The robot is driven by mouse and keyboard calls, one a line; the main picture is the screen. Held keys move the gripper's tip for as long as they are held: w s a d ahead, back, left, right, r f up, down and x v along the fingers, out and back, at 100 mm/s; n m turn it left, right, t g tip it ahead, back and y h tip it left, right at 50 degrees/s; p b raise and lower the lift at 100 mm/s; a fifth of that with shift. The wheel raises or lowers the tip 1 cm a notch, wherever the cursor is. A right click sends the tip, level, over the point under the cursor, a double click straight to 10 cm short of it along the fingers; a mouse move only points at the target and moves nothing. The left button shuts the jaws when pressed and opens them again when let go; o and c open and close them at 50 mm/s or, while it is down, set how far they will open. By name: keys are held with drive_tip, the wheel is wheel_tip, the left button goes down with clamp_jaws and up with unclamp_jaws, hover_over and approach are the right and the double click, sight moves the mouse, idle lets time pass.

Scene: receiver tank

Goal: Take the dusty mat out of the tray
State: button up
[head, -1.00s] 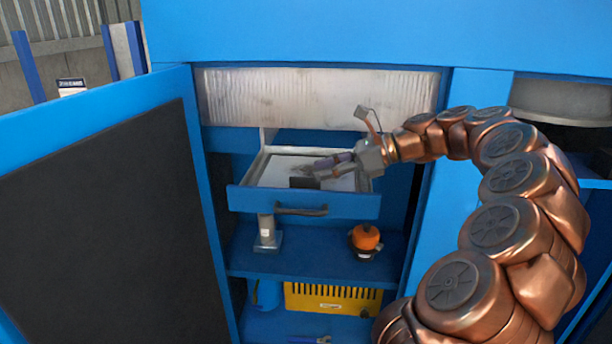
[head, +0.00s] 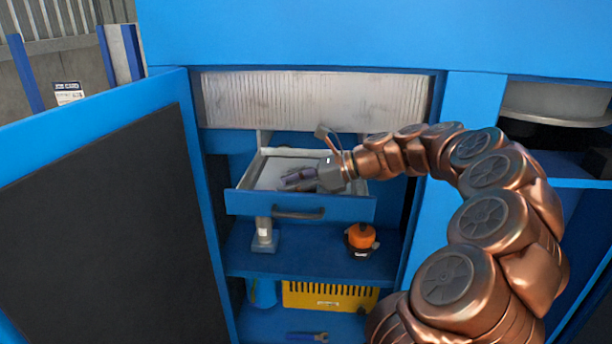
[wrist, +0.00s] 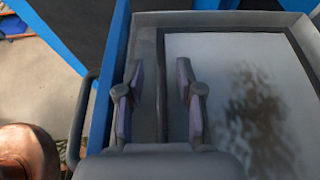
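The dusty mat (wrist: 215,75) is a flat pale sheet with a dark border and a dark smudge of dust on its right part. It lies in the grey-rimmed tray (wrist: 225,18), which shows in the head view as a pulled-out drawer with a blue front (head: 300,206). My gripper (wrist: 160,75) is open, its two fingers apart over the drawer-front side of the tray. The mat's dark left edge strip runs between the fingers in the wrist view. I cannot tell how high the fingertips are above it. In the head view my gripper (head: 290,180) covers part of the mat.
The drawer handle (head: 298,214) sticks out at the front. An open blue door (head: 110,200) stands at the left. Below, a shelf holds an orange-topped object (head: 361,237) and a grey stand (head: 264,237). A yellow box (head: 330,296) sits lower. A pale ribbed panel (head: 315,100) hangs above the drawer.

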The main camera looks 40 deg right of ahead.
clamp_jaws()
idle(0.6)
